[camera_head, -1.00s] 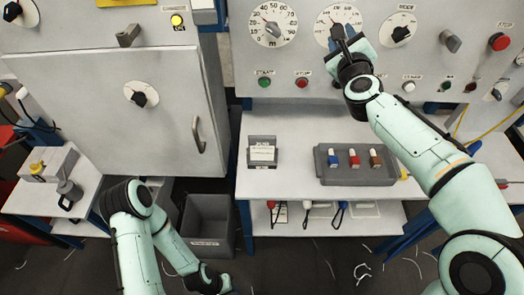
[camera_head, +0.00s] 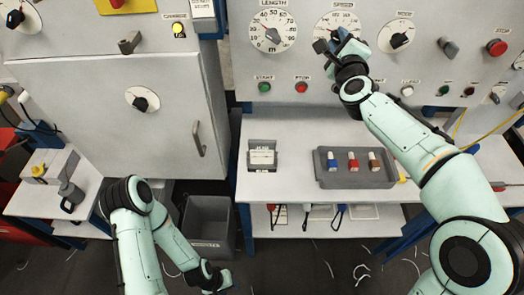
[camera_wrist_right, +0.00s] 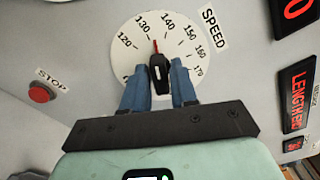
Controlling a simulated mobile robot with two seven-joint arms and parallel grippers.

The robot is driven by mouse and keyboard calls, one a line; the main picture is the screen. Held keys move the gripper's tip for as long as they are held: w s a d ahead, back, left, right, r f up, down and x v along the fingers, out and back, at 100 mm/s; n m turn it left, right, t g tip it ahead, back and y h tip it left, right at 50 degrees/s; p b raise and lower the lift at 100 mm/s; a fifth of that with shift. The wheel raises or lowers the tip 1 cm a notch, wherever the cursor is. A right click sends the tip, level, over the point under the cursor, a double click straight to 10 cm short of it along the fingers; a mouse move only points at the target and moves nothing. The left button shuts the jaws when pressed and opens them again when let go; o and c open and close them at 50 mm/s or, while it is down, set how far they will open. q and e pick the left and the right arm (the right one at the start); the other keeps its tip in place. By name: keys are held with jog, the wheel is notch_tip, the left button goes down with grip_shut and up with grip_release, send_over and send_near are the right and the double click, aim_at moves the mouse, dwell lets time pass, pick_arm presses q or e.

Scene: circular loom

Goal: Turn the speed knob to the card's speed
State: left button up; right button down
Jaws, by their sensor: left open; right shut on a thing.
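The speed dial (camera_wrist_right: 115,62) is a white round scale on the grey panel, marked SPEED; it also shows in the head view (camera_head: 330,24). Its black knob (camera_wrist_right: 159,75) has a red pointer lying between 130 and 140. My right gripper (camera_wrist_right: 159,85) is shut on the knob, one blue finger on each side; in the head view it partly covers the dial. A white card stands in a grey holder (camera_head: 262,170) on the table; its print is too small to read. My left gripper (camera_head: 218,283) is open, low near the floor, away from the panel.
The length dial (camera_head: 272,32), mode knob (camera_head: 396,38), green start button (camera_head: 264,87) and red stop button (camera_head: 302,87) surround the speed dial. A grey tray (camera_head: 357,180) with three coloured items sits on the table. A grey bin (camera_head: 209,215) stands near my left arm.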

jog(key=shift+r+n, duration=0.15)
jog(key=shift+n, duration=0.75)
jog(key=c, duration=1.1)
grip_release()
pick_arm(q)
jog(key=shift+w+r, duration=0.3)
jog(key=shift+w, duration=0.1)
pick_arm(e)
jog(key=shift+w, duration=0.15)
pick_arm(q)
jog(key=shift+s+f+b, duration=0.75)
jog(key=shift+s+f, duration=0.25)
jog(key=shift+f, duration=0.15)
pick_arm(e)
jog(key=s, duration=0.7)
jog(key=shift+s+d, duration=0.1)
jog(key=shift+d, duration=0.05)
